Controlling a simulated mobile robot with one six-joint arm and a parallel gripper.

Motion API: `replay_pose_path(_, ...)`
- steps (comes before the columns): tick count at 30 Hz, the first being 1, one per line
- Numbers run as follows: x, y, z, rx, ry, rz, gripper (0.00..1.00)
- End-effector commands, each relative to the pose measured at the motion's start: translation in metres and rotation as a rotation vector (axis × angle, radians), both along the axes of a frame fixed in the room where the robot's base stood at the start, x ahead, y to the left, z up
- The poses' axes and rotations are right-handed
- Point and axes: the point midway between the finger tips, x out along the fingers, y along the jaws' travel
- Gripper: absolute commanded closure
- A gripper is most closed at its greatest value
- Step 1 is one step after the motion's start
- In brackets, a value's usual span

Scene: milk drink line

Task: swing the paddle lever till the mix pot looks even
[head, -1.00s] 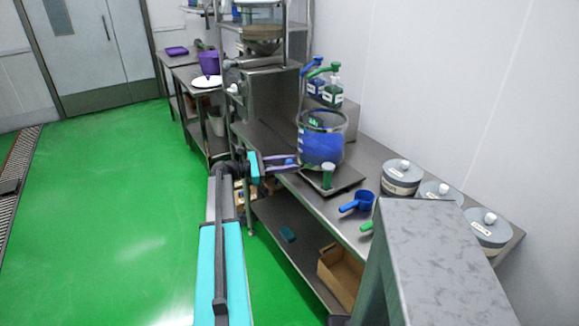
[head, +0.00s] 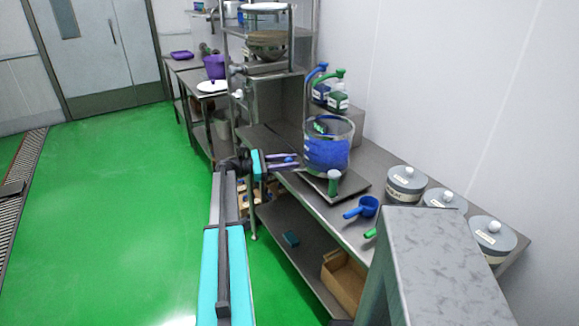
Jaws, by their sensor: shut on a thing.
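The mix pot (head: 326,156) is a clear, round vessel with blue contents, standing on a dark flat base on the steel bench. The blue looks mottled, and a small green patch shows near the top; at this size I cannot tell how even the mix is. My gripper (head: 289,162) is left of the pot, its purple fingers pointing right. It is shut on a small blue piece, which appears to be the paddle lever's grip; the rest of the lever is hard to make out.
A blue scoop (head: 362,207) and grey lidded tubs (head: 406,185) stand to the right on the bench (head: 375,165). Pump bottles (head: 338,98) are behind the pot. An open cardboard box (head: 345,280) is on the lower shelf. Green floor (head: 110,220) is clear at left.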

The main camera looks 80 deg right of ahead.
Motion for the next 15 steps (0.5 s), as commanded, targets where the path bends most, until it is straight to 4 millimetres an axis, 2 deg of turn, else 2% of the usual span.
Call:
replay_pose_path(1, 0.002, -0.009, 0.001, -0.001, 0.000, 0.003, 1.00)
replay_pose_path(6, 0.005, -0.024, 0.001, 0.000, 0.000, 0.004, 1.00)
replay_pose_path(15, 0.007, -0.036, 0.000, 0.000, -0.001, 0.006, 1.00)
